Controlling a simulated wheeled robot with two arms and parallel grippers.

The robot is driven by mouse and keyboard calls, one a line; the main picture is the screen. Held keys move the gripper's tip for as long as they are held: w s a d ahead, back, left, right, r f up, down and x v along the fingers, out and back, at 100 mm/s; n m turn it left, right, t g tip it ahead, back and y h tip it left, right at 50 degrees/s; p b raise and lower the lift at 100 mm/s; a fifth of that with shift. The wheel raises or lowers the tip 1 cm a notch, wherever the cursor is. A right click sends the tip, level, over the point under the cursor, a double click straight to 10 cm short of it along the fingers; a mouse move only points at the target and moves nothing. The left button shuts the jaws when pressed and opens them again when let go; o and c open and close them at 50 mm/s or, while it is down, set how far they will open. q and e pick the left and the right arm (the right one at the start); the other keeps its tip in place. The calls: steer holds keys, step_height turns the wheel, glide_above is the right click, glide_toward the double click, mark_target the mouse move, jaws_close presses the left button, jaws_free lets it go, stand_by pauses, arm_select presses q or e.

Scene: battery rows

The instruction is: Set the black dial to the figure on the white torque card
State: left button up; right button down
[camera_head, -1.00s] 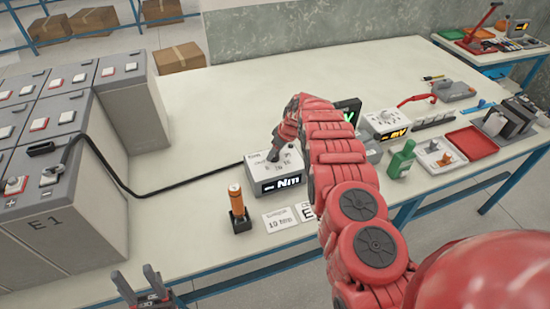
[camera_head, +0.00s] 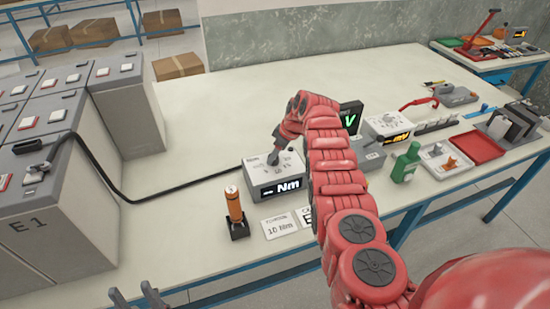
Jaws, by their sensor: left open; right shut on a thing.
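A grey box (camera_head: 279,187) with a lit display reading "-- Nm" stands on the bench. My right gripper (camera_head: 273,159) points down onto its top face and is shut on the black dial there, which the fingers largely hide. Small printed marks show around the dial, too small to read surely. The white torque card (camera_head: 281,225) lies flat in front of the box and appears to read "10 Nm". My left gripper (camera_head: 137,299) is open and empty at the bottom edge, partly cut off, well apart from the box.
An orange cylinder (camera_head: 233,203) stands in a black holder left of the card. A second card lies partly behind my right arm. A black cable (camera_head: 160,198) runs from the battery row (camera_head: 50,220) to the box. A green bottle (camera_head: 405,163) stands right. The bench's back middle is clear.

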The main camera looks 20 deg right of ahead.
steer(key=shift+b, duration=0.45)
steer(key=shift+f, duration=0.1)
stand_by(0.4)
steer(key=shift+c, duration=1.7)
jaws_free()
